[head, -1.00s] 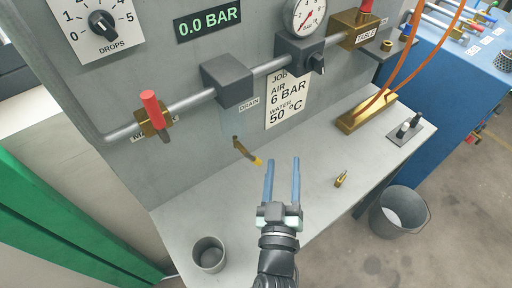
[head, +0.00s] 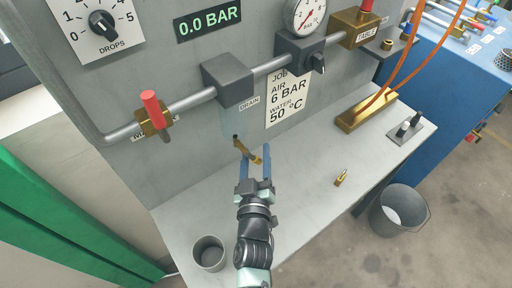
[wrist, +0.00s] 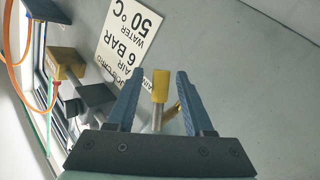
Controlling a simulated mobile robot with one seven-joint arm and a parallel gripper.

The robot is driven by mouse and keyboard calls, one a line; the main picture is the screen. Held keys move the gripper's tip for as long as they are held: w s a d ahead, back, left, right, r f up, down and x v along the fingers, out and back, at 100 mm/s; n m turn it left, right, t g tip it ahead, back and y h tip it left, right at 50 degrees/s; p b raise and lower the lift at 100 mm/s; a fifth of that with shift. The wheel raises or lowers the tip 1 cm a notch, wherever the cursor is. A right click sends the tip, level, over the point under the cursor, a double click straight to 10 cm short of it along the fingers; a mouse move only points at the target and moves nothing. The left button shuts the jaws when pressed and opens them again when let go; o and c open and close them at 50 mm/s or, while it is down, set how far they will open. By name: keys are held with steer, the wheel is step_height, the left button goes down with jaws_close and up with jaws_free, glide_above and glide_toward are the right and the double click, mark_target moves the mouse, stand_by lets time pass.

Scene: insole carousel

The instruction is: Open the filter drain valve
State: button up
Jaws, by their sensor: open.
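The filter drain valve (head: 240,146) is a small brass fitting under the grey filter block (head: 229,80), beside the DRAIN label (head: 249,104). A clear bowl seems to hang between block and valve. The valve's lever has a yellow tip (head: 257,160), which also shows in the wrist view (wrist: 161,86) with a metal stem below it. My gripper (head: 255,165) is open, with one blue finger on each side of the yellow lever. In the wrist view the lever stands between the fingers, with gaps on both sides. I cannot tell whether anything touches it.
A grey cup (head: 209,253) stands at the bench's front left. A small brass piece (head: 341,178) lies on the bench to the right. A brass manifold (head: 366,111) with orange hoses is farther back. A red-handled valve (head: 151,109) sits on the pipe at left. A bucket (head: 399,211) stands on the floor.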

steer(key=shift+w, duration=1.1)
jaws_close()
